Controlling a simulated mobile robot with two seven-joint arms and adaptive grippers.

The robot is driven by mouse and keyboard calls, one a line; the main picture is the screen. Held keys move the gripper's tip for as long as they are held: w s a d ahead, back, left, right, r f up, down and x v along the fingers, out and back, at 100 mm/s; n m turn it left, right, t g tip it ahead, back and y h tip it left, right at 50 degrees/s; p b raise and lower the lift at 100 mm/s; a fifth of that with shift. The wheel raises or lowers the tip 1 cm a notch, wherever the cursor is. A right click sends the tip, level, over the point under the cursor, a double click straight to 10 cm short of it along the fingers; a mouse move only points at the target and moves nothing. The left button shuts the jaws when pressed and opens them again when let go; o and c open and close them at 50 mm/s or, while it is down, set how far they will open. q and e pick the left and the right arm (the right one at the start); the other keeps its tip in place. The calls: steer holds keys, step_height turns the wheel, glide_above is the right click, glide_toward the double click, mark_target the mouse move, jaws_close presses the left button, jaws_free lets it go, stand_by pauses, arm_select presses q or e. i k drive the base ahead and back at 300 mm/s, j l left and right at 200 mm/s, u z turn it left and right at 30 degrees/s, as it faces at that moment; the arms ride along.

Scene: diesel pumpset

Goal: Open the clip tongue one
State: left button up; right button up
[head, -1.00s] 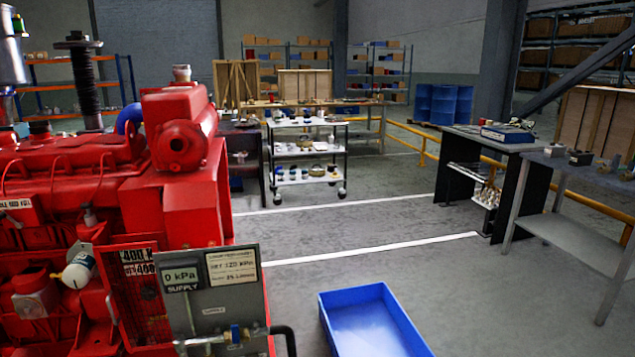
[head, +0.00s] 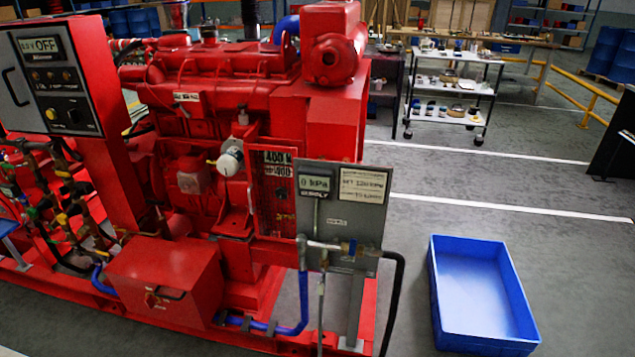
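The red diesel pumpset (head: 235,110) fills the left and middle of the head view. A grey panel (head: 345,215) with a 0 kPa display stands at its right end, with pipe fittings and a valve on its lower part. A red box (head: 168,282) with a dark handle-like part on its front sits low on the skid. A grey control cabinet (head: 50,80) with an OFF display is at the upper left. I cannot make out which part is clip tongue one at this size. Neither of my grippers shows.
A blue open tray (head: 480,295) lies on the floor right of the pumpset and looks empty. A shelved trolley (head: 450,90) with small items stands behind. Yellow rails (head: 590,105) run at the back right. The grey floor between is clear.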

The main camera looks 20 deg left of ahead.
mark_target(269, 332)
steer(key=u, duration=1.25)
